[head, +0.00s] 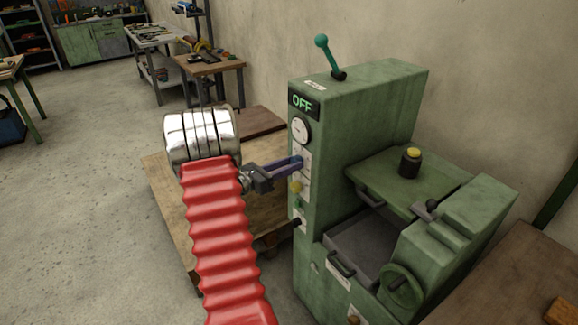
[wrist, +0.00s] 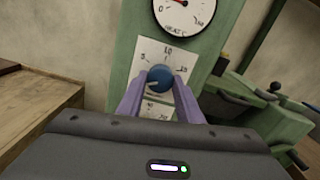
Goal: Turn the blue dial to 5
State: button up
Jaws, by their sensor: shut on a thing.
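The blue dial (wrist: 160,75) sits on a white scale plate (wrist: 146,48) on the front of the green machine (head: 345,115). The scale shows 10 at the top, with marks to the left and right of it. A pale mark on the dial seems to point to the lower left, below the left-hand mark. My gripper (wrist: 159,84) has its two purple fingers on either side of the dial and is shut on it. In the head view my gripper (head: 298,161) reaches the machine's front from the left, and its fingers mostly cover the dial.
A round gauge (head: 300,130) and an OFF display (head: 301,102) are above the dial. A yellow knob (head: 295,187) is close below it. A lever (head: 325,52) stands on top of the machine.

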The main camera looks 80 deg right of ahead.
jog(key=shift+d, duration=0.1)
jog(key=m, duration=1.1)
jog(key=shift+m, duration=0.3)
dwell(0.3)
jog(key=o, duration=1)
jog(key=shift+o, duration=0.2)
jog(key=v, duration=1.4)
